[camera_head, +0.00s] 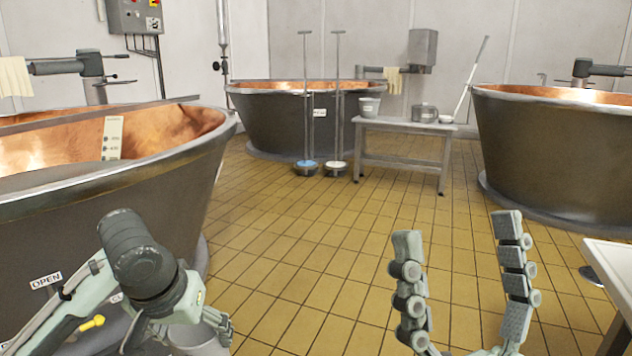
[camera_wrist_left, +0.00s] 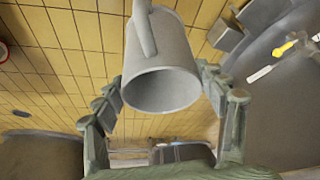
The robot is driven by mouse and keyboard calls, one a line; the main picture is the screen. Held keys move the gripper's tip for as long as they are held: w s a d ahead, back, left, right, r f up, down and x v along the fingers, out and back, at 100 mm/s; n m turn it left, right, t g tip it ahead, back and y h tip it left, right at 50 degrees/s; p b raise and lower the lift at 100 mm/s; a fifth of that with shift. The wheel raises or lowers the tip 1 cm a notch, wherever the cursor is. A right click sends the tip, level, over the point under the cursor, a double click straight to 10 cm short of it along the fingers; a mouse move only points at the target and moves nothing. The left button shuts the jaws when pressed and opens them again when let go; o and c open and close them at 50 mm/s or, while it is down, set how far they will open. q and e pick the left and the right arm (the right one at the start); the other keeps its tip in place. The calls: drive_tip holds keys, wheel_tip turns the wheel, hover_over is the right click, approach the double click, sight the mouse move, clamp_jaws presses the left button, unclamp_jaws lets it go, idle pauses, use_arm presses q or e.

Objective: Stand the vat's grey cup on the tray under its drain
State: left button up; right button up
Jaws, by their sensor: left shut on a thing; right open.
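The grey cup (camera_wrist_left: 165,75) is between the fingers of my left gripper (camera_wrist_left: 162,92), which is shut on it. In the wrist view its open mouth faces the camera and its handle is at the top. In the head view the cup (camera_head: 197,341) shows at the bottom edge, partly hidden by my left arm, beside the near left vat (camera_head: 150,190). A yellow lever (camera_head: 92,323) is low on that vat; it also shows in the left wrist view (camera_wrist_left: 284,49). I cannot make out the tray. My right gripper (camera_head: 457,238) is open and empty over the floor.
A second vat (camera_head: 270,125) stands at the back and a third (camera_head: 550,150) at the right. A bench (camera_head: 405,127) carries pots. Two long-handled tools (camera_head: 307,166) stand before the back vat. A pale table corner (camera_head: 612,262) is at the right. The middle floor is clear.

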drive_tip(key=w+a+f+g+h+p, duration=0.15)
drive_tip(key=w+f+g+p, duration=0.25)
drive_tip(key=w+f+g, duration=0.4)
drive_tip(key=w+d+f+g+h+p, duration=0.2)
drive_tip(key=w+f+g+p, duration=0.1)
drive_tip(key=f, duration=0.5)
drive_tip(key=w+d+f+g+h+p, duration=0.2)
drive_tip(key=d+f+g+p, duration=0.1)
drive_tip(key=f, duration=0.6)
drive_tip(key=s+d+f+g+h+p, duration=0.2)
drive_tip(key=s+d+f+g+p, duration=0.1)
drive_tip(key=s+d+f+g, duration=0.3)
drive_tip(key=s+d+f+m+g+h+p, duration=0.1)
drive_tip(key=s+d+f+g, duration=0.4)
drive_tip(key=s+f, duration=0.5)
drive_tip(key=shift+s+d+f+g+h+p, duration=0.45)
drive_tip(key=shift+h+p, duration=0.4)
drive_tip(key=shift+p, duration=0.35)
drive_tip(key=shift+w, duration=0.1)
